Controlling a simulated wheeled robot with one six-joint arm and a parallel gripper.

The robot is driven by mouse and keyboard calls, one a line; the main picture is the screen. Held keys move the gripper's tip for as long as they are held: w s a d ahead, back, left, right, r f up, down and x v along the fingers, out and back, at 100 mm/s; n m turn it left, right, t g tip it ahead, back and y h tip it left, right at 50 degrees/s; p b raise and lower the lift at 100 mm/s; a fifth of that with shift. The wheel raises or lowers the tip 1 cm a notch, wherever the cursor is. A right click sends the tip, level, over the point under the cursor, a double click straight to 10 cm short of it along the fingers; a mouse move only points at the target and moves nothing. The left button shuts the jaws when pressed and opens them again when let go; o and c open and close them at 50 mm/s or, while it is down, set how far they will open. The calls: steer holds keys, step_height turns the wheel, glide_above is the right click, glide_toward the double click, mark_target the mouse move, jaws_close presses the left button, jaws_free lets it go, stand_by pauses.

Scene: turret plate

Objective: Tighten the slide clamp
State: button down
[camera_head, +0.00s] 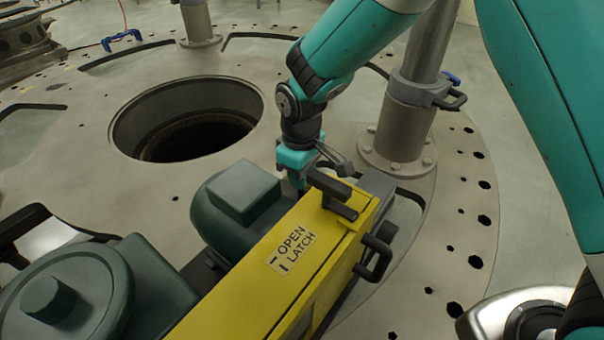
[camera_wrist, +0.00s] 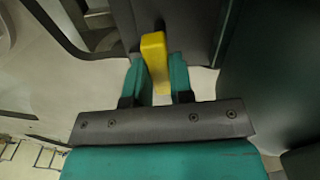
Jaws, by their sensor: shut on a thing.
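My gripper (camera_head: 296,180) reaches down at the far end of the yellow housing (camera_head: 250,305), between it and the dark green motor (camera_head: 235,205). In the wrist view, my gripper (camera_wrist: 158,78) has its two teal fingers on either side of a yellow lever (camera_wrist: 153,45). It is shut on this lever, which looks like the handle of the slide clamp. The lever comes out beside a dark grey block (camera_wrist: 185,25). In the head view the lever is hidden behind my gripper and the housing, so how tight the clamp is cannot be told.
A black latch handle (camera_head: 332,195) stands on the housing top close to my gripper. Another black handle (camera_head: 374,257) sticks out of its side. A grey post (camera_head: 404,130) rises behind. The round plate has a large open hole (camera_head: 190,120).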

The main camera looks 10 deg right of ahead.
steer(key=shift+m, duration=0.6)
steer(key=c, duration=1)
jaws_free()
step_height(320, 180, up, 18)
steer(key=b, duration=0.2)
steer(key=shift+f+b, duration=0.2)
steer(key=shift+b, duration=0.15)
steer(key=s+d+m+y, duration=0.1)
steer(key=s+d, duration=0.3)
steer(key=s, duration=0.7)
steer(key=s+d+y, duration=0.3)
steer(key=s+d, duration=0.1)
steer(key=s, duration=0.7)
steer(key=shift+d+f+m, duration=0.15)
steer(key=shift+d+m, duration=0.2)
steer(key=shift+m, duration=0.05)
